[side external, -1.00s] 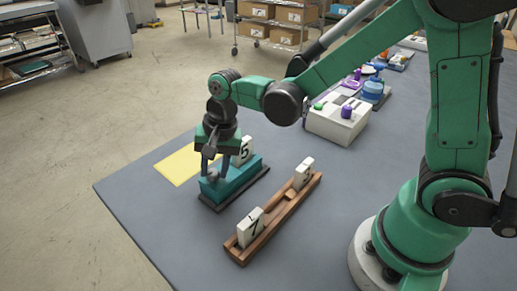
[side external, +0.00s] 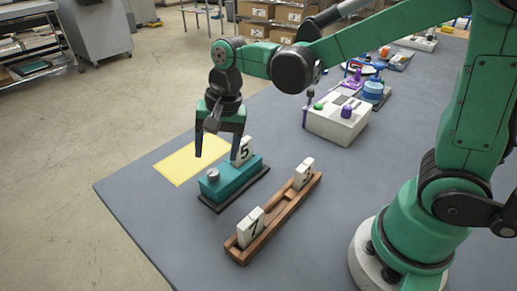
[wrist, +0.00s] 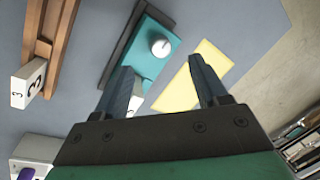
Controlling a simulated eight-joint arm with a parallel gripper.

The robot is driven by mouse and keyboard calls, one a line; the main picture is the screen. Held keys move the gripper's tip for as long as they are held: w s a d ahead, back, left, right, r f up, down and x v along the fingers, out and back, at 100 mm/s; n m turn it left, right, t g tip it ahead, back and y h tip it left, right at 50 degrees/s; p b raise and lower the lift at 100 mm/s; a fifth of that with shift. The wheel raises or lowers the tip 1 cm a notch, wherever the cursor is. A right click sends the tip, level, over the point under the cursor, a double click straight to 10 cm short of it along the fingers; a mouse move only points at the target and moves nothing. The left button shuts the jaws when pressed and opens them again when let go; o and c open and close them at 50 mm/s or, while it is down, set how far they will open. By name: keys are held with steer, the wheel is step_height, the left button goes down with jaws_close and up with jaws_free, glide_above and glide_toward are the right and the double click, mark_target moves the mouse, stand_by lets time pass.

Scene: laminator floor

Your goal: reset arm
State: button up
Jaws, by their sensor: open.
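My gripper (side external: 217,156) is open and empty, fingers pointing down. It is raised above the teal block (side external: 226,181), apart from its grey knob. The teal block lies on a dark base plate and carries a white tile marked 5 (side external: 243,151) at its far end. In the wrist view the open fingers (wrist: 165,92) spread in front of the teal block (wrist: 145,50) and its round knob (wrist: 161,47). The tile marked 5 is not clearly seen in the wrist view.
A wooden rack (side external: 275,221) holds a tile marked 7 (side external: 250,228) and another tile (side external: 303,173). A yellow sheet (side external: 190,160) lies behind the teal block. A white box (side external: 337,120) with a green button stands farther back, with coloured items beyond. Front-left table is clear.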

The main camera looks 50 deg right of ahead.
steer(key=shift+s+r, duration=0.1)
steer(key=shift+r, duration=0.4)
steer(key=shift+s+d, duration=0.1)
steer(key=shift+d, duration=0.05)
steer(key=s+d+r+n+t+h, duration=0.1)
steer(key=s+d+r+n+t, duration=0.1)
steer(key=s+d+n+t, duration=0.3)
steer(key=shift+s+d+r+n+h, duration=0.35)
steer(key=shift+s+d+n, duration=0.35)
steer(key=shift+n, duration=1.3)
